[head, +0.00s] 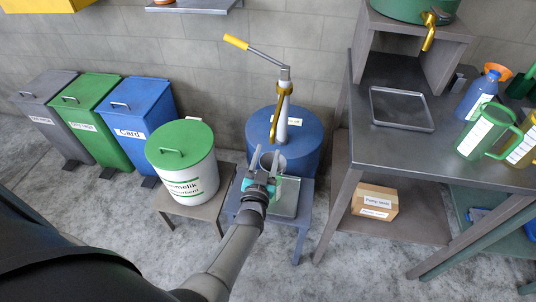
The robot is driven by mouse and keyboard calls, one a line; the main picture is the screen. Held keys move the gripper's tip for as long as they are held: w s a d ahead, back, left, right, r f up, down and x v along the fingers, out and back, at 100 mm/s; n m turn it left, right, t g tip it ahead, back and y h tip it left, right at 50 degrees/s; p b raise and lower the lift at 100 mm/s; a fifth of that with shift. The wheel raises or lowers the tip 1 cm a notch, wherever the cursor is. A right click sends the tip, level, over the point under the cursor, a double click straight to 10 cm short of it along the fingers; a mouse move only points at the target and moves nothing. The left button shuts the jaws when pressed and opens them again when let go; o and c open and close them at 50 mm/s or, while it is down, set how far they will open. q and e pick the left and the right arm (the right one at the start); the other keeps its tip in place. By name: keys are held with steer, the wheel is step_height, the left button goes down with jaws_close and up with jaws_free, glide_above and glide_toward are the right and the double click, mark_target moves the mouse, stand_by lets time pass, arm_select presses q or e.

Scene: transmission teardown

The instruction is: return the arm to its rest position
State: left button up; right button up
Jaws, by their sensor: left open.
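My left arm (232,255) reaches up from the bottom of the head view to the middle. My left gripper (266,156) is open, its two fingers apart and pointing away toward the blue drum (310,137). It is over a small blue stand (302,217) with a pale tray or plate (291,208) on it. A greenish see-through vessel (289,190) shows just right of the gripper, partly hidden by it. Whether it touches the fingers I cannot tell. My right gripper is not in view.
A drum pump (284,100) with a yellow handle rises from the drum. A white bin with a green lid (184,140) stands left of my arm. Grey, green and blue bins line the wall. A metal bench (395,150) with a tray and jugs is at right.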

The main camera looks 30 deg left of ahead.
arm_select(q)
steer(key=shift+w, duration=0.15)
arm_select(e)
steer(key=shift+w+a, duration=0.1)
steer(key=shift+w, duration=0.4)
arm_select(q)
steer(key=s+d+f+m+g+h+b, duration=0.1)
steer(key=s+d+f+g+h, duration=0.25)
steer(key=s+f, duration=0.75)
steer(key=s+d+f+m+g+h, duration=0.2)
steer(key=s+d+f+g, duration=0.25)
steer(key=s+f, duration=0.65)
steer(key=s+a+f+g, duration=0.1)
steer(key=s+f+g, duration=0.3)
steer(key=s, duration=0.7)
steer(key=s+f+g, duration=0.4)
steer(key=s+f, duration=0.4)
steer(key=s, duration=0.3)
steer(key=shift+s+a+b, duration=0.35)
steer(key=shift+s+a, duration=0.05)
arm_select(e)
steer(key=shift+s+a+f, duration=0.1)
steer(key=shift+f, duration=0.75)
arm_select(q)
steer(key=shift+y, duration=0.25)
